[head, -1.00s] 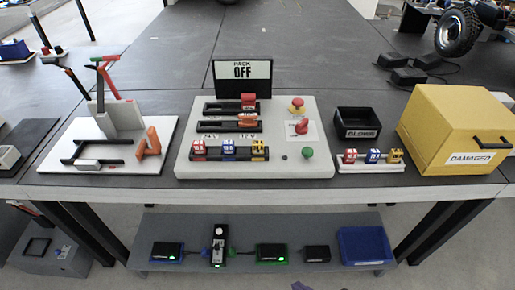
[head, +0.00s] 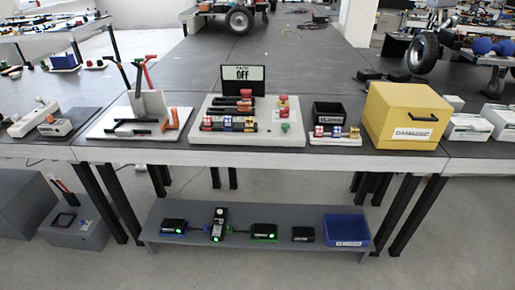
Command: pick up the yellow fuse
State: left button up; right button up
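A yellow fuse (head: 354,132) stands at the right end of a small white rack (head: 333,141), beside a red fuse (head: 318,131) and a blue fuse (head: 336,132). Another yellow fuse (head: 250,124) sits at the right end of the front fuse row on the white panel (head: 270,138), beside a red one (head: 207,123) and a blue one (head: 228,122). The panel's sign (head: 243,74) reads "PACK OFF". Neither of my grippers is in view.
A black bin (head: 328,114) stands behind the rack. A yellow box labelled DAMAGED (head: 412,132) is to its right. A white tool board (head: 110,130) lies left of the panel. A lower shelf (head: 190,240) holds small devices and a blue bin (head: 346,229).

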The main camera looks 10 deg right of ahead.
aim_at(249, 121)
jog(key=u, duration=1)
jog(key=i, duration=1.15)
jog(key=z, duration=0.3)
